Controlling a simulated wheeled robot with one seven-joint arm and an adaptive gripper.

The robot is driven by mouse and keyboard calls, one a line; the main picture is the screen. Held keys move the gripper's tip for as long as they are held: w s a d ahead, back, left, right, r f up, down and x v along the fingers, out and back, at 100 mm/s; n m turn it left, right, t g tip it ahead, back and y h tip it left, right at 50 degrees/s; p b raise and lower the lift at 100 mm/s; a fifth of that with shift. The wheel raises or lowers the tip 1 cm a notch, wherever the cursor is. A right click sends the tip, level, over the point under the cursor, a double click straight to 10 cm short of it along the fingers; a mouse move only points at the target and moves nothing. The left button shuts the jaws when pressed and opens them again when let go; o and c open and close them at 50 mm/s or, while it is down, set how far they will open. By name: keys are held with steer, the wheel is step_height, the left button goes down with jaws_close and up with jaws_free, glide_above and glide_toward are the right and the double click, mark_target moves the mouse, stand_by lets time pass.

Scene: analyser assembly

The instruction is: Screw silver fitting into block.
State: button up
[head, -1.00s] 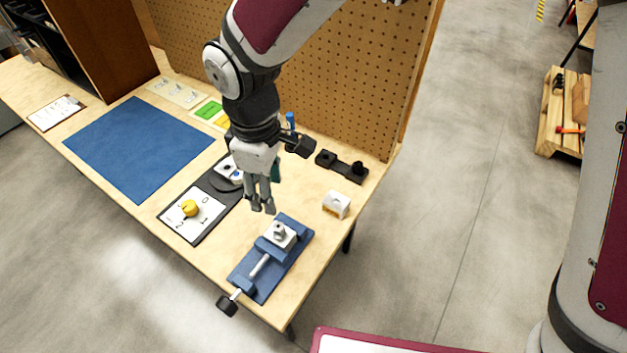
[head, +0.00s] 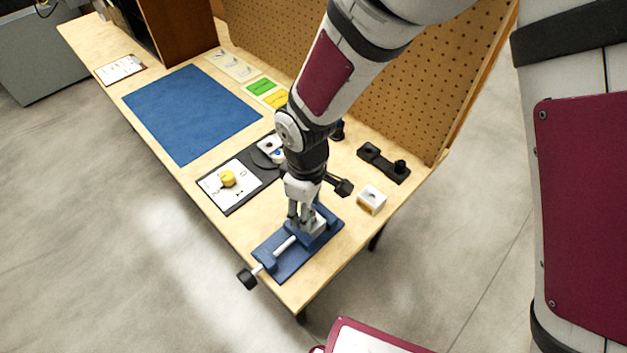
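A white block (head: 319,227) is clamped in the blue vise (head: 279,262) near the table's front corner. My gripper (head: 302,221) points down right at the block, with its fingertips at the block's top. The silver fitting is hidden behind my gripper's fingers now; a second ago it showed on top of the block. I cannot tell whether my fingers touch the fitting or are closed on it.
A second white block (head: 371,199) stands to the right of the vise, with a black fixture (head: 383,163) behind it. A panel with a yellow knob (head: 227,179) lies to the left. The blue mat (head: 190,112) is empty. A pegboard (head: 428,95) rises along the back edge.

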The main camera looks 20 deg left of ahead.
steer(key=shift+f, duration=0.6)
jaws_close()
steer(key=m+p, duration=0.1)
steer(key=m, duration=0.2)
steer(key=shift+m, duration=0.5)
steer(key=m+p, duration=0.1)
steer(key=m, duration=0.1)
steer(key=shift+r+m+p, duration=0.1)
steer(key=shift+m+p, duration=0.2)
steer(key=shift+m, duration=0.1)
steer(key=shift+w+d+m, duration=0.1)
steer(key=shift+m, duration=0.5)
